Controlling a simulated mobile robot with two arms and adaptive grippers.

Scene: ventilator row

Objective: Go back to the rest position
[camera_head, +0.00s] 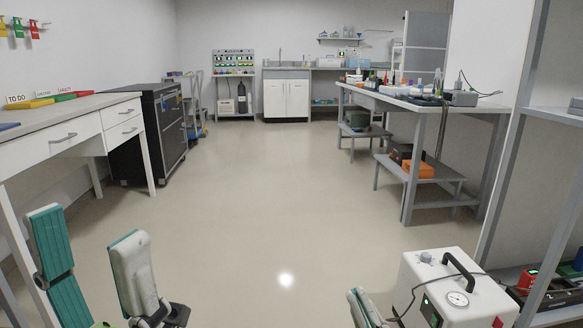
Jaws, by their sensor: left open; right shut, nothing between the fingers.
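My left gripper (88,226) is at the lower left, with its two teal-padded fingers spread wide apart and nothing between them. It is in front of the white desk's near leg and over the floor. My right gripper (360,300) shows only in part at the bottom edge, just left of a white device; it is shut and empty. The white device (440,268) has a black handle, a round gauge and a dark hose. It is at the lower right. Its base is cut off by the bottom edge, and I cannot tell whether the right gripper touches it.
A white desk (70,119) and a black drawer cabinet (142,146) line the left. A lab bench (432,108) with lower shelves stands on the right, and a grey shelf rack (552,116) is nearer. The middle floor (270,190) is clear back to the sink cabinet (286,98).

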